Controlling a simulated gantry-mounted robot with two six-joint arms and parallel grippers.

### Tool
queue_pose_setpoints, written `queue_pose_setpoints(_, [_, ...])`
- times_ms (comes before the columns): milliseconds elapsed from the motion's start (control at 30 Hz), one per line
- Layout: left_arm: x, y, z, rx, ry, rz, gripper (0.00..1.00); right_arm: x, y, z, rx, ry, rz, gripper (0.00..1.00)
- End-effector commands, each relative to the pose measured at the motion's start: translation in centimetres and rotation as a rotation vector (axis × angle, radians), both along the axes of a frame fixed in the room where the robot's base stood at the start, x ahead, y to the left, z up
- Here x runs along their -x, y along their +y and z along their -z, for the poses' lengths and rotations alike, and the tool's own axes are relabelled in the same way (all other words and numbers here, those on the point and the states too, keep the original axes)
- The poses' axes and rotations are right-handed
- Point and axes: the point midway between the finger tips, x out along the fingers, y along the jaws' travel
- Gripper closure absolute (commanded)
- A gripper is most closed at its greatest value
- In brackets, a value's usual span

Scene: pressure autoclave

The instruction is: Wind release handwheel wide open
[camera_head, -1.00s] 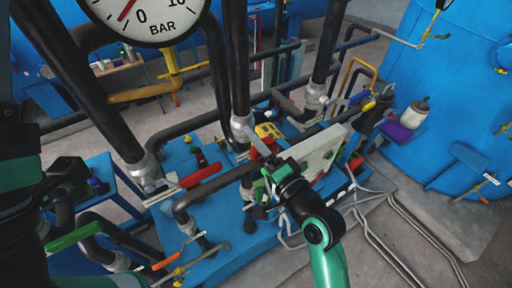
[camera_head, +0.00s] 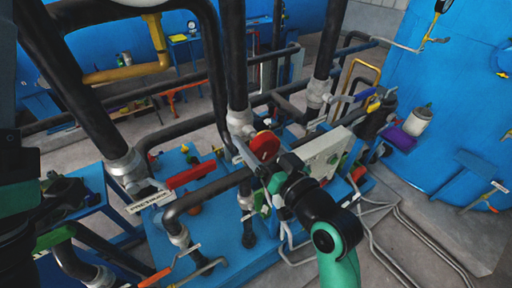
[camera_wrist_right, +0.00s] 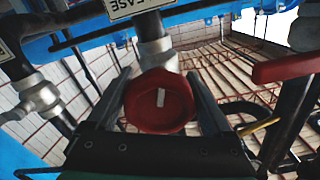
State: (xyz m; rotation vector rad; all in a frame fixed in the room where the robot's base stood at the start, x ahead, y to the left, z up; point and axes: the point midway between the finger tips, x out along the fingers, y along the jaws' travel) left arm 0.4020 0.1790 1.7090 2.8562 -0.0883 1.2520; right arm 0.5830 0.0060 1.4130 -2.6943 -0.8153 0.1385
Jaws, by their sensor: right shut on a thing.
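The red release handwheel (camera_head: 264,146) sits at the middle of the pipework in the head view. In the right wrist view, the handwheel (camera_wrist_right: 158,101) fills the centre, with a short white mark on its face. A label ending in "EASE" (camera_wrist_right: 130,5) hangs above it. My right gripper (camera_head: 257,153) is at the wheel. In the wrist view its two fingers (camera_wrist_right: 163,92) lie on either side of the wheel and are closed on it. My left gripper is not visible; only part of my left arm shows at the left edge.
A pale box (camera_head: 326,153) stands close to the right of my right wrist. A red lever (camera_head: 194,176) and black pipes crowd the left side. A blue tank (camera_head: 450,110) stands at the right. Another red lever (camera_wrist_right: 285,67) shows near the right finger in the wrist view.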

Motion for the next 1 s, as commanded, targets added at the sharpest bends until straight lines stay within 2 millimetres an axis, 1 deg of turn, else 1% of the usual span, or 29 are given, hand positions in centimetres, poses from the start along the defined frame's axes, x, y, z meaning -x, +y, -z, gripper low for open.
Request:
queue_pose_setpoints(33, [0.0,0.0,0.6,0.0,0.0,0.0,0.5,0.0,0.0,0.2,0.032,-0.025,0.0,0.7])
queue_pose_setpoints(100, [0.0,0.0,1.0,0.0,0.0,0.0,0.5,0.0,-0.1,0.2,0.08,-0.057,0.001,0.7])
queue_pose_setpoints(433, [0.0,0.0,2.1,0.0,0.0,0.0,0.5,-0.1,-0.2,0.0,0.242,-0.163,0.001,0.7])
queue_pose_setpoints(700, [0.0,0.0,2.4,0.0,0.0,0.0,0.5,-0.1,-0.2,0.0,0.29,-0.196,0.001,0.7])
queue_pose_setpoints(1000, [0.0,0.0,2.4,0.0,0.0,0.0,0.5,-0.1,-0.2,-0.1,0.296,-0.199,0.001,0.7])
